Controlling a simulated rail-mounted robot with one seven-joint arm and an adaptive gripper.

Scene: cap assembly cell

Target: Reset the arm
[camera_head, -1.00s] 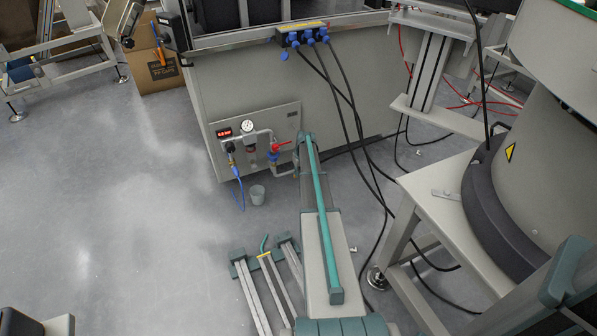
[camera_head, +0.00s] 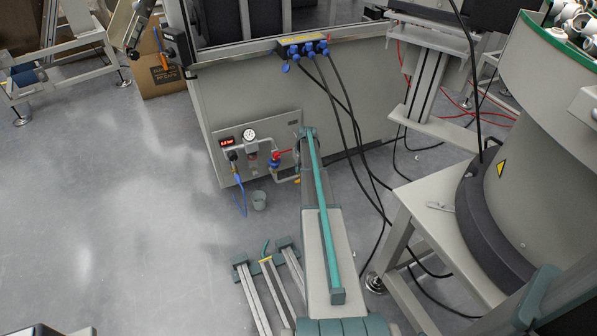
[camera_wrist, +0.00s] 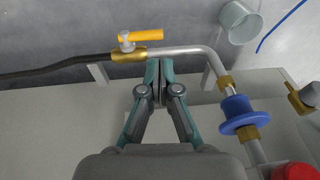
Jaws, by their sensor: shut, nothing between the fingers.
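My arm (camera_head: 322,235) reaches from the bottom of the head view toward the grey cabinet's air panel. My gripper (camera_wrist: 160,75) shows in the wrist view with its two teal fingers together and nothing between them. Its fingertips appear just below a metal pipe (camera_wrist: 185,52) in the picture; I cannot tell whether they touch it. A valve with a yellow handle (camera_wrist: 140,36) is on the pipe, left of the fingertips. In the head view the arm hides the gripper's fingers.
The air panel carries a gauge (camera_head: 249,134) and a red handle (camera_head: 281,153). A grey cup (camera_head: 259,201) stands on the floor below. Black cables (camera_head: 352,150) hang right of my arm. A white table (camera_head: 415,205) with a large bowl feeder stands right.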

